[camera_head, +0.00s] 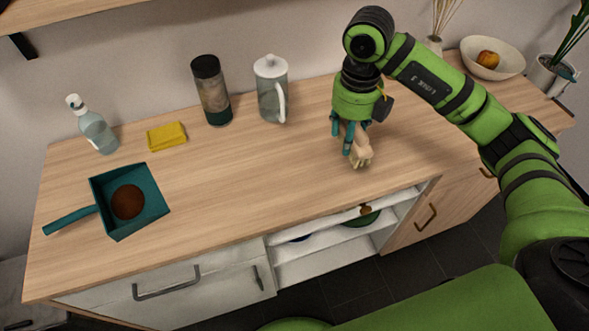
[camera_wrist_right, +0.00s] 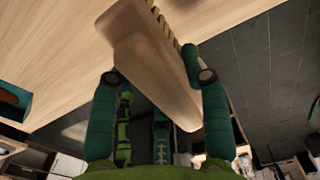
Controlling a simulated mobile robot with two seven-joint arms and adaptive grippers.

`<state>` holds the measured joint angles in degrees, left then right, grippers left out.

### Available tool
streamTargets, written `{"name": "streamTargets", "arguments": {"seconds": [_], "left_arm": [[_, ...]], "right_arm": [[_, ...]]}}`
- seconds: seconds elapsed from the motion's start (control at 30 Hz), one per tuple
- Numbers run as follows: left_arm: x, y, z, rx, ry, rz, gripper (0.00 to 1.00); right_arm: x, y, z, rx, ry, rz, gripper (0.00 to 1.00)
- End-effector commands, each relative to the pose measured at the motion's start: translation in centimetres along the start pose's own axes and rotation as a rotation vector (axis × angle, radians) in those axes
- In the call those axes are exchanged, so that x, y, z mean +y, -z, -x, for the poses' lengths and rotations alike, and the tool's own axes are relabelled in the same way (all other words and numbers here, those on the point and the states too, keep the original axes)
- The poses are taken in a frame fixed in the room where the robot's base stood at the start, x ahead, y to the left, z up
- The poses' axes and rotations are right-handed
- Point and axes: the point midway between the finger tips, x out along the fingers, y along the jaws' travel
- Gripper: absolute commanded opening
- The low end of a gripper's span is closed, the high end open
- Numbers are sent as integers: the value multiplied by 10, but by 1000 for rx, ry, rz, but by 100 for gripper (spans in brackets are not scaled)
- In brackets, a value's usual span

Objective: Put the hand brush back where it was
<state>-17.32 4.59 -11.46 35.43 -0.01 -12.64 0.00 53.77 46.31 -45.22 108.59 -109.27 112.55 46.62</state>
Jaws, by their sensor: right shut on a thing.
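The hand brush (camera_head: 361,157) is a pale wooden piece held in my right gripper (camera_head: 350,140), just above or at the front part of the counter; I cannot tell whether it touches. The right wrist view shows the brush (camera_wrist_right: 150,60) as a wooden block between the two teal fingers of my right gripper (camera_wrist_right: 158,85), with light bristles along its upper edge. The gripper is shut on it. A teal dustpan (camera_head: 152,218) with a round brown heap (camera_head: 127,202) in it lies on the counter at the left. My left gripper is not in view.
A spray bottle (camera_head: 95,132), a yellow sponge (camera_head: 166,136), a dark-lidded jar (camera_head: 212,95) and a clear pitcher (camera_head: 271,90) stand along the back. A bowl with fruit (camera_head: 493,62) is at the back right. The counter's middle (camera_head: 250,170) is clear.

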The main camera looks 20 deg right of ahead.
Motion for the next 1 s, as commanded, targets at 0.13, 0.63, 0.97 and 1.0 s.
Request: {"name": "streamTargets", "arguments": {"seconds": [0.13, 0.63, 0.97, 1.0], "left_arm": [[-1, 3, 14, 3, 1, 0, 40], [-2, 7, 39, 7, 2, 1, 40], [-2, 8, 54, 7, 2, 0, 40], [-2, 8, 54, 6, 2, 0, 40]], "right_arm": [[27, -9, -12, 5, -5, -2, 21], [104, -42, -66, 1, 0, -3, 21], [105, -42, -104, 1, 0, -3, 21], [105, -42, -106, 0, 0, -2, 21]]}}
